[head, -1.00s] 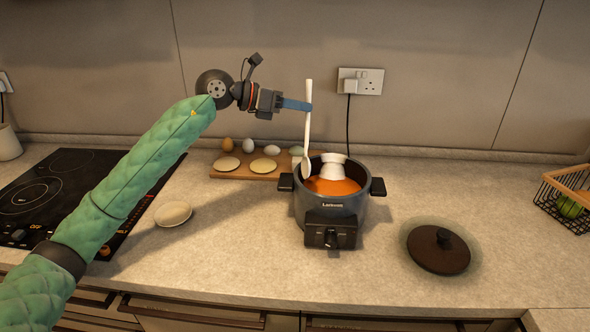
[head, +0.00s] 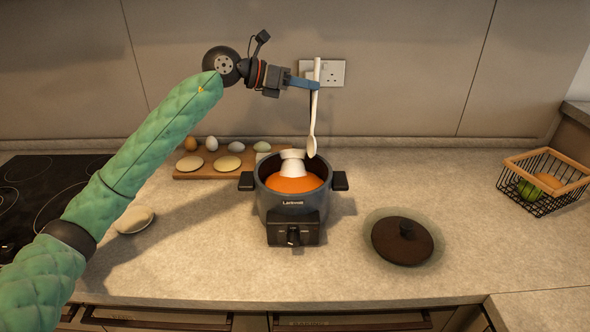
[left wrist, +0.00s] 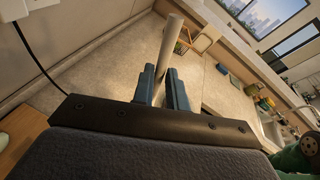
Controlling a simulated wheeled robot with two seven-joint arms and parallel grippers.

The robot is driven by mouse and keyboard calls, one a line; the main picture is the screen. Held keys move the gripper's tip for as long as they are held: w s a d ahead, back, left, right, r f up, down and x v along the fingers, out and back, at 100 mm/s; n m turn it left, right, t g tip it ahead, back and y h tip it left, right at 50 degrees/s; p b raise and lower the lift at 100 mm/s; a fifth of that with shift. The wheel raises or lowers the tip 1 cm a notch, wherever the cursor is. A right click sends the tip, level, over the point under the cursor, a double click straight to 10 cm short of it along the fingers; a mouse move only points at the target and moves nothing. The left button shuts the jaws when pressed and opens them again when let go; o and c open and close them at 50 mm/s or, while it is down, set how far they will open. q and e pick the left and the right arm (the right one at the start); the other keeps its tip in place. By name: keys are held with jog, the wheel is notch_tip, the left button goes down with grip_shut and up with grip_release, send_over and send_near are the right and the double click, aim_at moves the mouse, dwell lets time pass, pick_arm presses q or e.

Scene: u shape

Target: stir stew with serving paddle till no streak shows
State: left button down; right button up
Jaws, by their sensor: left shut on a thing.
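A white, spoon-shaped serving paddle (head: 315,115) hangs nearly upright from my left gripper (head: 313,85), its bowl end down. The gripper is shut on the upper handle; the handle also shows between the blue fingers in the left wrist view (left wrist: 171,45). The paddle's bowl appears just above the pot's back right rim, outside the stew; its exact depth is hard to tell. The dark pot (head: 285,207) holds orange stew (head: 295,185). A white, cup-like shape (head: 291,166) stands up from the stew at the back. My right gripper is not in view.
A dark round lid (head: 402,241) lies right of the pot. A wooden board (head: 220,172) with eggs and small dishes is behind left. A pale dish (head: 134,220), a black hob (head: 40,190) and a wire basket (head: 540,185) stand farther out. A wall socket (head: 330,72) is behind.

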pick_arm(q)
jog(key=shift+s+a, duration=0.15)
jog(key=shift+a, duration=0.15)
jog(key=shift+r, duration=0.1)
jog(key=shift+r+p, duration=0.7)
jog(key=shift+r, duration=1.75)
